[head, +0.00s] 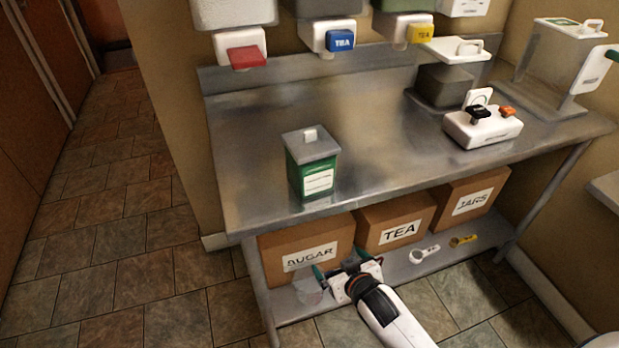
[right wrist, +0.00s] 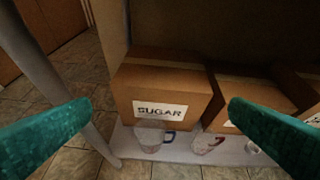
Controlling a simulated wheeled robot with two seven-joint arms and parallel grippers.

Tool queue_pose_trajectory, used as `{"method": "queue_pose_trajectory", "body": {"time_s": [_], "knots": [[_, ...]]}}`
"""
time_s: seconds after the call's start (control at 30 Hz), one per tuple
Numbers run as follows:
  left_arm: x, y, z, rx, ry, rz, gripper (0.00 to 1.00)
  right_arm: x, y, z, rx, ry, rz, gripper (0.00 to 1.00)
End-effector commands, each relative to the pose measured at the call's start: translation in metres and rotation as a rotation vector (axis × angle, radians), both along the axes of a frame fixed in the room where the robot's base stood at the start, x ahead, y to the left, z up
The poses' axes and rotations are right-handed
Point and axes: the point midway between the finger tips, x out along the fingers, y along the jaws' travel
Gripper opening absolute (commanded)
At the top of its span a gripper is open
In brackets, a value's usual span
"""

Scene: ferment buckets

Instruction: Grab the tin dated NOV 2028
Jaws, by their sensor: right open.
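A green tin (head: 314,178) with a grey lid and a white label stands upright on the steel table; the label's print is too small to read, so I cannot tell its date. No other tin with a readable date shows. My right gripper (head: 343,267) is open and empty, below the tabletop's front edge, in front of the SUGAR box and apart from the tin. In the right wrist view its two teal fingers (right wrist: 160,118) are spread wide, with the SUGAR box beyond them. My left gripper is not in view.
Boxes marked SUGAR (head: 285,240), TEA (head: 380,222) and JARS (head: 450,212) stand on the lower shelf. A clear cup with a blue handle (right wrist: 152,138) is before SUGAR. A white device (head: 482,130) sits on the steel tabletop (head: 385,140), clear around the tin.

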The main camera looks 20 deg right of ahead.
Motion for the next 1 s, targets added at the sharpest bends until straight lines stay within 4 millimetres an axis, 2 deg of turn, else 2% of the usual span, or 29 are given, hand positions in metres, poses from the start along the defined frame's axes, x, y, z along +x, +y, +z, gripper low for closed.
{"method": "queue_pose_trajectory", "body": {"time_s": [0.03, 0.1, 0.17, 0.23, 0.3, 0.4, 0.53, 0.8, 1.0], "knots": [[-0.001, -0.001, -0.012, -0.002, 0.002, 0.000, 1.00, 0.006, 0.003, 0.033, 0.013, -0.076, 0.000, 1.00], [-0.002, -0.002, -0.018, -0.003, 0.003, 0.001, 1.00, 0.008, 0.007, 0.079, 0.035, -0.162, -0.003, 1.00], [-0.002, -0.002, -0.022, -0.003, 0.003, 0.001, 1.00, 0.005, 0.009, 0.110, 0.050, -0.220, -0.005, 1.00], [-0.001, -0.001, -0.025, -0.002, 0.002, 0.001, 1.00, 0.008, 0.013, 0.153, 0.075, -0.332, 0.007, 1.00], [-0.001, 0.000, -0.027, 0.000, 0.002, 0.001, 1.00, 0.008, 0.017, 0.188, 0.100, -0.431, 0.023, 1.00], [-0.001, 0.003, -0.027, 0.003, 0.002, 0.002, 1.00, 0.008, 0.021, 0.217, 0.123, -0.513, 0.039, 1.00], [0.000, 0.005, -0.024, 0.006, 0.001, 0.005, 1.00, 0.024, 0.024, 0.225, 0.130, -0.545, 0.052, 1.00], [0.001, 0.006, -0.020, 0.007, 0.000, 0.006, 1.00, 0.069, 0.030, 0.224, 0.130, -0.544, 0.053, 1.00], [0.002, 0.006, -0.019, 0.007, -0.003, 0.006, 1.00, 0.083, 0.032, 0.223, 0.131, -0.543, 0.052, 1.00]]}}
